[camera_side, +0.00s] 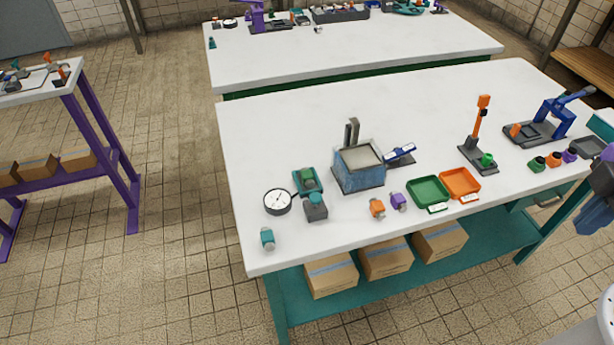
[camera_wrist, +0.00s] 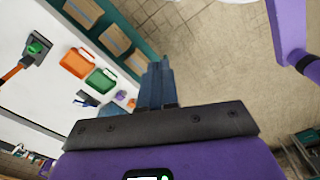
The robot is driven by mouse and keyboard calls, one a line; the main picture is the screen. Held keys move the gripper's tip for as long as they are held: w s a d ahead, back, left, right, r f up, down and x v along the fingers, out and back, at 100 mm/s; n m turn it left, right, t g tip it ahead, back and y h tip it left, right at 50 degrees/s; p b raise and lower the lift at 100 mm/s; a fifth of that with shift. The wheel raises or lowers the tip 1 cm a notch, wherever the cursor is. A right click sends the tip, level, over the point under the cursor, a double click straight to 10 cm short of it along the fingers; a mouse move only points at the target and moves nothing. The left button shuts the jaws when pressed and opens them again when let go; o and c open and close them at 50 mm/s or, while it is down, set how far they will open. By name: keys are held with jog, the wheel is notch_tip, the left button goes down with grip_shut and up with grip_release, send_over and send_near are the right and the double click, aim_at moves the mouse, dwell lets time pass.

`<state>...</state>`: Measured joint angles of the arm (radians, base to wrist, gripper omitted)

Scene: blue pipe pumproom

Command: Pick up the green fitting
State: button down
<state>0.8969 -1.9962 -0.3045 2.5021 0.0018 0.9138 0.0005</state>
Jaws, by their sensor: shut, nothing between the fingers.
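A small green fitting with a dark top (camera_side: 537,163) stands on the white bench at the right, beside an orange fitting (camera_side: 554,159) and a purple one (camera_side: 571,154). Another green piece (camera_side: 487,160) sits on the base of the orange-post stand; it also shows in the wrist view (camera_wrist: 38,45). My gripper (camera_side: 588,222) is at the right edge of the side view, apart from the fittings. In the wrist view my gripper's blue fingers (camera_wrist: 160,68) are together and empty, with floor beyond their tips. The loose green fitting is not visible in the wrist view.
The orange-post stand (camera_side: 477,135) is left of the fittings; a blue press (camera_side: 550,120) is behind them. A dark tray (camera_side: 589,147) is to their right. Green (camera_side: 428,191) and orange (camera_side: 460,183) trays lie near the front edge. The bench's back middle is clear.

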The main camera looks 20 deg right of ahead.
jog(key=c, duration=1.8)
grip_release()
jog(key=o, duration=1)
jog(key=shift+o, duration=0.2)
jog(key=m+t, duration=0.3)
jog(key=m, duration=1)
send_over(307, 174)
jog(key=s, duration=0.5)
notch_tip(307, 174, down, 5)
jog(key=x, duration=1.7)
jog(key=shift+d+f, duration=0.25)
jog(key=shift+d, duration=0.1)
